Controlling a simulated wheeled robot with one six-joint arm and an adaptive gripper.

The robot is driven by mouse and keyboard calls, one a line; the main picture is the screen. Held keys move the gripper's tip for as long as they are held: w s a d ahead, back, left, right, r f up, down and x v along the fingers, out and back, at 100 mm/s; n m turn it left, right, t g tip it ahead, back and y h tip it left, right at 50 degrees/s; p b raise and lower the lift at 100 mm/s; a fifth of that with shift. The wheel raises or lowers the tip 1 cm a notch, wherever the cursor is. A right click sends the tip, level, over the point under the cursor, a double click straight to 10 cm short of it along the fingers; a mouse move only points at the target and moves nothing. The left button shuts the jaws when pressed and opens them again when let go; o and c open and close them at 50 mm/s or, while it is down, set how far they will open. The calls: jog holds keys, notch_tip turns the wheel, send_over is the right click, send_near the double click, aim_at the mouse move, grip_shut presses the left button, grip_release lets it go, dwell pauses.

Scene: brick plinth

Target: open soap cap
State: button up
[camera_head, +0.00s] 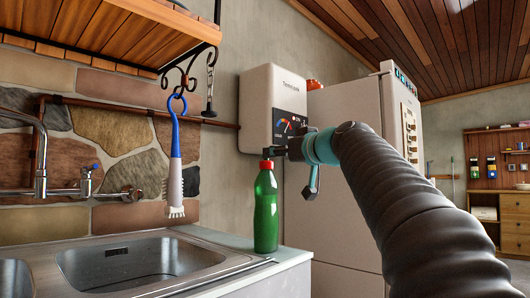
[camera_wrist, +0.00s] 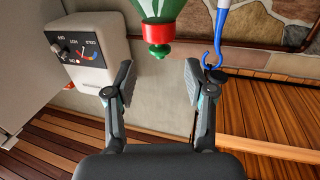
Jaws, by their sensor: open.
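The green soap bottle (camera_head: 266,215) stands upright on the pale counter right of the sink, with its red cap (camera_head: 266,165) on top. My gripper (camera_head: 290,165) is at cap height, just right of the cap; one dark finger reaches close to the cap in the head view. In the wrist view, which looks upside down, the bottle (camera_wrist: 160,10) hangs in from the top edge. Its red cap (camera_wrist: 158,48) lies in line with the gap between the open fingers (camera_wrist: 158,76), apart from both. The bottle's lower part is outside the wrist view.
A blue and white brush (camera_head: 175,160) hangs on a hook left of the bottle. The steel sink (camera_head: 130,262) is at the left, below a wooden shelf (camera_head: 130,30). A white water heater (camera_head: 270,100) and a fridge (camera_head: 340,210) stand behind my arm.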

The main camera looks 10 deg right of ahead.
jog(key=p+x, duration=0.1)
jog(key=x, duration=0.5)
jog(key=shift+w+a+p, duration=0.1)
jog(key=shift+w+p, duration=0.15)
jog(key=shift+p, duration=0.05)
grip_shut()
